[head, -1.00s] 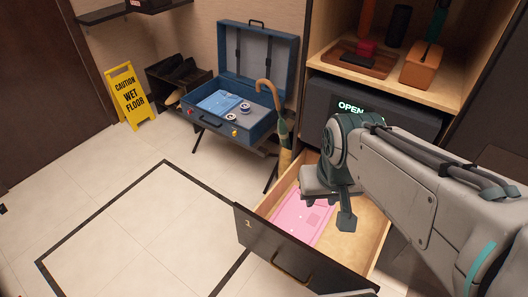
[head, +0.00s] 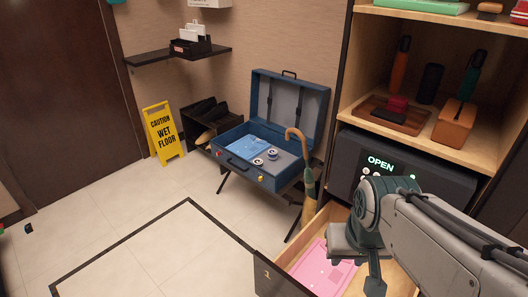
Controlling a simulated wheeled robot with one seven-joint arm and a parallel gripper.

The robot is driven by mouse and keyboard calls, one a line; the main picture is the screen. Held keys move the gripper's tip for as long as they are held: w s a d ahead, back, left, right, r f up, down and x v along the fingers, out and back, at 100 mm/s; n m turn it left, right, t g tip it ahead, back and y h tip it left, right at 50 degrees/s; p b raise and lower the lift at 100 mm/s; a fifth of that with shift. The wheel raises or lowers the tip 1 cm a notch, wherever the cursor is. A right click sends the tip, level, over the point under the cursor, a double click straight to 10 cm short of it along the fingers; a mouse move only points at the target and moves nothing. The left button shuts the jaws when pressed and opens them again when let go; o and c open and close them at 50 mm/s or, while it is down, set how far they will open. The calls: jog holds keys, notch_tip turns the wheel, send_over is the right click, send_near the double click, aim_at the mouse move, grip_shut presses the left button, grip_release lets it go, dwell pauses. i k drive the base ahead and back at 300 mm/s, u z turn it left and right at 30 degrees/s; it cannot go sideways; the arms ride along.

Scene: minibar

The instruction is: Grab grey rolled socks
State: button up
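An open blue suitcase (head: 235,164) rests on a dark folding stand left of the cabinet. Two small round pale-and-dark items, which may be rolled socks, lie in it: one in front (head: 258,161) and one behind (head: 272,154). I cannot be sure that either is the grey rolled socks. Light blue folded cloth (head: 246,143) lies beside them. My gripper (head: 374,284) hangs over the open drawer (head: 275,277) at lower right, well apart from the suitcase. Its fingers show too poorly to tell whether it is open or shut.
A pink flat item (head: 320,272) lies in the drawer. An umbrella with a curved handle (head: 306,168) stands between suitcase and cabinet. A safe with an "OPEN" display (head: 350,160) is behind my arm. A yellow wet-floor sign (head: 163,134) stands at left. The tiled floor in front is clear.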

aim_at(257, 162)
jog(key=z, duration=0.3)
jog(key=k, duration=0.3)
jog(key=u, duration=1.2)
jog(key=i, duration=3)
jog(key=z, duration=1.2)
jog(key=i, duration=0.6)
jog(key=z, duration=0.4)
